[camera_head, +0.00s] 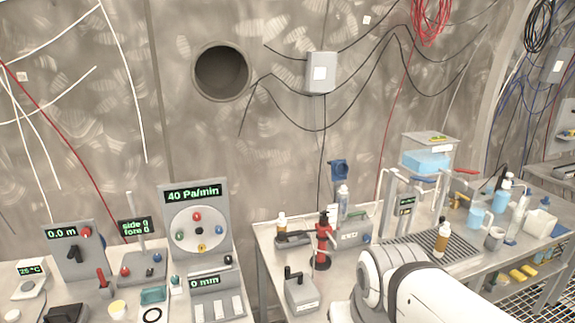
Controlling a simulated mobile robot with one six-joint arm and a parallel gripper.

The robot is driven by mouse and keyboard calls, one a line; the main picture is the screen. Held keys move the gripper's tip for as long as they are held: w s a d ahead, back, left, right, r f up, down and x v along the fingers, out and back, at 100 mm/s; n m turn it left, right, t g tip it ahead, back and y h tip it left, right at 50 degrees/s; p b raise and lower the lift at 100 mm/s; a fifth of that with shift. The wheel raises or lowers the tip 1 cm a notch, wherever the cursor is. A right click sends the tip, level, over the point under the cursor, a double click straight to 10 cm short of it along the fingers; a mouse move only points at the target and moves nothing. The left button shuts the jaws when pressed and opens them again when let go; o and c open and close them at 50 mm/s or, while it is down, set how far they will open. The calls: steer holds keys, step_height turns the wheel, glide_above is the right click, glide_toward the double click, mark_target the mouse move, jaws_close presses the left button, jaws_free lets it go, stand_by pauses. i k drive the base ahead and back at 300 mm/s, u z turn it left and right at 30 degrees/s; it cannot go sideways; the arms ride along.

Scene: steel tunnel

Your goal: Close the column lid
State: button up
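No part is marked as the column lid, and I cannot tell for sure which one it is. A blue upright piece (340,171) stands above a grey box device (352,233) in the middle of the bench; it may be a raised lid. A white-capped clear bottle stands just in front of it. To the right, a clear vessel with blue contents (427,161) has a flat grey plate (431,140) above it. My white arm shows at the bottom right of centre, in front of the bench. My gripper is out of view.
A red and black tool (323,240) and a small grey box (301,291) stand near my arm. A brown bottle (442,240) stands on a dark grate. Bottles and a jug (480,216) crowd the right. A gap separates the left bench with its displays (198,228).

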mark_target(340, 169)
steer(key=i, duration=1)
steer(key=u, duration=0.05)
